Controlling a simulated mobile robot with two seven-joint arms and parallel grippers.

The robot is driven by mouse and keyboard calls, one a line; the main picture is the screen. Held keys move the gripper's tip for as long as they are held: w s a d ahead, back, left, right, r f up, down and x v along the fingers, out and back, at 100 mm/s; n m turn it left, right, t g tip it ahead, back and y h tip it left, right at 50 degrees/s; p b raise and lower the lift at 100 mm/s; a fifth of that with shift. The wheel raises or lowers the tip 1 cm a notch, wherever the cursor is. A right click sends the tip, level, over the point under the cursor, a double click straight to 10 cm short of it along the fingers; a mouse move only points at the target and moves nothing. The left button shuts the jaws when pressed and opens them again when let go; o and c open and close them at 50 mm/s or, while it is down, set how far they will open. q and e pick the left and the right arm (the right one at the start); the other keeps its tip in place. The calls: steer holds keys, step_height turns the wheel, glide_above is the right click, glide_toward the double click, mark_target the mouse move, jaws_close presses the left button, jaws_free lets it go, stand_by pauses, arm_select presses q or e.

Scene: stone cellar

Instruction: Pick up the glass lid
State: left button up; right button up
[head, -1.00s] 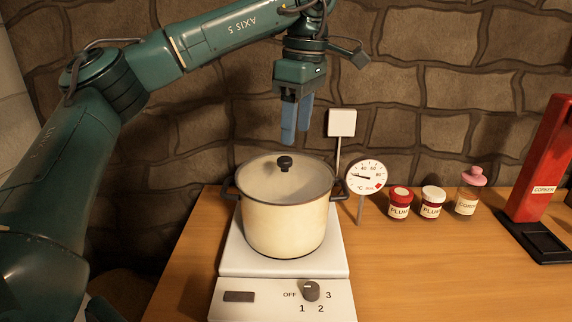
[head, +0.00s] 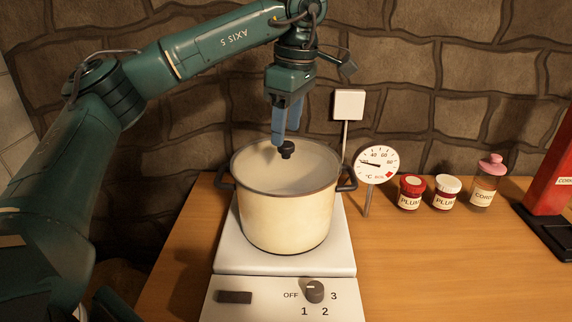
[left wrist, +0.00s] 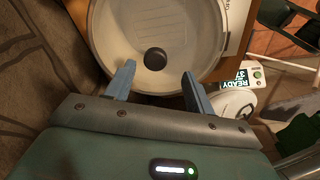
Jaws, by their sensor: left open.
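The glass lid (head: 262,170) lies on the cream pot (head: 285,222), which stands on a white hot plate (head: 232,258). The lid's black knob (head: 287,150) sticks up from its middle. My left gripper (head: 286,143) points down just above the pot, its blue fingers open, the tips close to the knob. In the left wrist view the knob (left wrist: 155,59) sits just beyond the gap between the two fingertips (left wrist: 158,72), with the clear lid (left wrist: 192,33) around it. I cannot tell whether a finger touches the knob. My right gripper is not in view.
A round dial thermometer (head: 376,161) on a stem stands right of the pot, with a white square plate (head: 348,104) on a post behind it. Red-lidded (head: 411,192) and white-lidded jars (head: 446,192), a pink-stoppered bottle (head: 485,183) and a red corker (head: 551,170) are farther right. The stone wall is close behind.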

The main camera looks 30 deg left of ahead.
mark_target(286, 144)
arm_select(q)
steer(key=f, duration=0.5)
steer(key=shift+w+a, duration=0.3)
steer(key=shift+c, duration=0.3)
steer(key=shift+r, duration=0.1)
jaws_close()
